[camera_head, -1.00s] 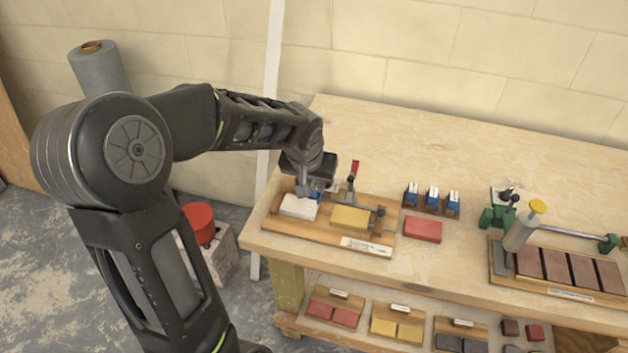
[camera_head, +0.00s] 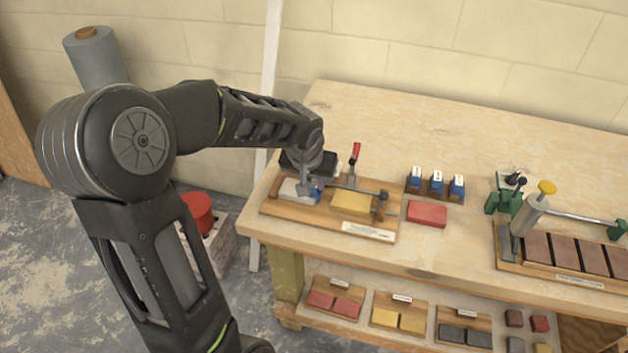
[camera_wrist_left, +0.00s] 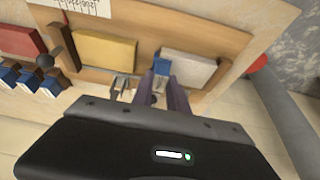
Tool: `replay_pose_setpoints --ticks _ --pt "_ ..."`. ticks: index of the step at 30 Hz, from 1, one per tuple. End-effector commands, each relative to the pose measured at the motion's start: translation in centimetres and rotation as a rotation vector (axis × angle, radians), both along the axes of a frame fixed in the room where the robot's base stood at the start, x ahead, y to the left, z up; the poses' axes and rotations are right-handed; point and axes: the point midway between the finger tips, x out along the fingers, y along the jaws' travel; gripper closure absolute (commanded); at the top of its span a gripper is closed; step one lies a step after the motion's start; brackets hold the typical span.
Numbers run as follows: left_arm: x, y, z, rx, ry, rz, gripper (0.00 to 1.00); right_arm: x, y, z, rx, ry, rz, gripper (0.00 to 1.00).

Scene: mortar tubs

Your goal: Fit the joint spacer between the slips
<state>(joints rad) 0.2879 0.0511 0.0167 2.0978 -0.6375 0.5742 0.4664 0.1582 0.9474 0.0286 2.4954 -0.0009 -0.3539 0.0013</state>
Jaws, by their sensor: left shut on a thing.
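My left gripper (camera_head: 307,190) is shut on a small blue joint spacer (camera_head: 317,191). The spacer also shows between the fingertips in the left wrist view (camera_wrist_left: 161,67). It is over the wooden board (camera_head: 275,208), close beside the inner end of the white slip (camera_head: 291,190). The yellow slip (camera_head: 352,202) lies to its right with a gap between. The wrist view shows the white slip (camera_wrist_left: 190,68) and yellow slip (camera_wrist_left: 106,52) on either side of that gap. I cannot tell whether the spacer touches the board. My right gripper is out of view.
A red-handled clamp (camera_head: 354,157) stands behind the board, and a dark knob (camera_head: 379,202) is at its right. A red slip (camera_head: 427,213) and a rack of blue spacers (camera_head: 437,187) are further right. A caulking tube (camera_head: 529,212) stands by brown slips. The bench's back middle is clear.

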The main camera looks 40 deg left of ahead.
Motion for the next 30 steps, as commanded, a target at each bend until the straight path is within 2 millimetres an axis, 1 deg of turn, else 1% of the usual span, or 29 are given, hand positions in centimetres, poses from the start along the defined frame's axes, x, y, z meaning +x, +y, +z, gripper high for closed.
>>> replay_pose_setpoints --ticks 8,19,29,30 --pt "0.01 -0.01 -0.01 0.000 0.000 0.000 1.00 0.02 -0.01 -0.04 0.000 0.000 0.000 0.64" --pt "-0.08 -0.05 -0.28 0.001 -0.001 -0.001 1.00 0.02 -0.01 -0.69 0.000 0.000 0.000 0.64" --pt "-0.10 -0.06 -0.22 0.000 0.000 0.000 1.00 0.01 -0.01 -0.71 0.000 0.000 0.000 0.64" --pt "-0.11 -0.06 -0.22 0.000 0.000 0.000 0.79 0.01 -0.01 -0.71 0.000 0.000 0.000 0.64"
